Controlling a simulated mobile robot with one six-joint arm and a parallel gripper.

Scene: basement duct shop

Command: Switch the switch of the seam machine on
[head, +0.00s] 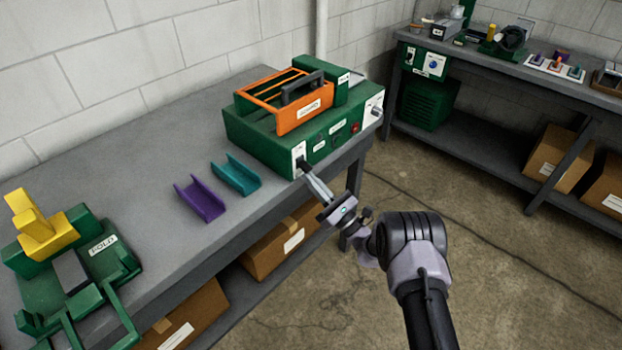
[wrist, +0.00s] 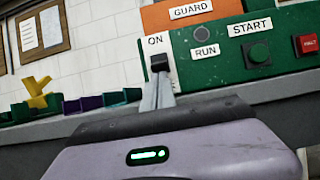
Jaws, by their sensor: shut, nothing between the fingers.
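The seam machine (head: 262,140) is a green box with an orange guard on top, on the grey workbench. Its switch has a black lever (wrist: 158,62) on a white plate (head: 298,151) at the left end of the front. The word ON stands above the lever in the wrist view. My gripper (head: 307,172) is shut and empty, its fingertips (wrist: 157,85) at the underside of the lever. I cannot tell whether they touch it. The fingers hide the plate's lower part. The RUN lamp (wrist: 201,34) looks dark.
A green START button (wrist: 259,52) and a red button (wrist: 307,43) sit right of the switch. Purple (head: 200,200) and teal (head: 236,175) channels lie left of the machine. A green fold tool (head: 100,270) stands at the bench's near left. The floor (head: 350,285) before the bench is clear.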

